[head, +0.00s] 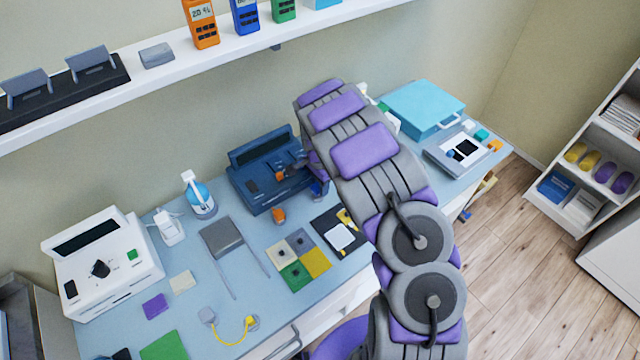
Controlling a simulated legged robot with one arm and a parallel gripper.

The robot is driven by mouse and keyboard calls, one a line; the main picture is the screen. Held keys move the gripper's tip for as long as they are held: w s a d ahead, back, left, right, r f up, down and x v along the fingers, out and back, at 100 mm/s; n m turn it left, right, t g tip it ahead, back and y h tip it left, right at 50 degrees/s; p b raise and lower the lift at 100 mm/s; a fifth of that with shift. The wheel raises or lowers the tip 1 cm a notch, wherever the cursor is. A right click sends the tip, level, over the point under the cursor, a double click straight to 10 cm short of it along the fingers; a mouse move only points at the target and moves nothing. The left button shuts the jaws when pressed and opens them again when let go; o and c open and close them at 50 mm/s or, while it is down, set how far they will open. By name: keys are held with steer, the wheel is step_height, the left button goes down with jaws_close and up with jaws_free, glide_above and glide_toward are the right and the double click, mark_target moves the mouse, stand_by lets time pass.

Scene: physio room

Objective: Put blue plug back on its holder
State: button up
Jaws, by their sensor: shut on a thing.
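My gripper (311,178) is at the front right of the dark blue device (262,190) on the table, mostly hidden by my own arm. A small blue piece (319,188) shows at its tip; I take it to be the blue plug, held just above the table. Its jaws are hard to make out. An orange plug-like piece (278,214) is at the front of the dark blue device. Which part is the blue plug's holder I cannot tell.
A white device with a knob (104,262), a spray bottle (200,197), a four-coloured board (318,262) and a yellow cable (240,334) are on the table. A turquoise case (423,105) stands at the back right. A shelf (230,44) runs above.

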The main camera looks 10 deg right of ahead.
steer(key=shift+f, duration=0.9)
stand_by(0.8)
steer(key=o, duration=0.9)
steer(key=shift+o, duration=0.4)
steer(key=o, duration=0.4)
steer(key=shift+c, duration=0.2)
steer(key=shift+c, duration=0.5)
steer(key=shift+r, duration=0.15)
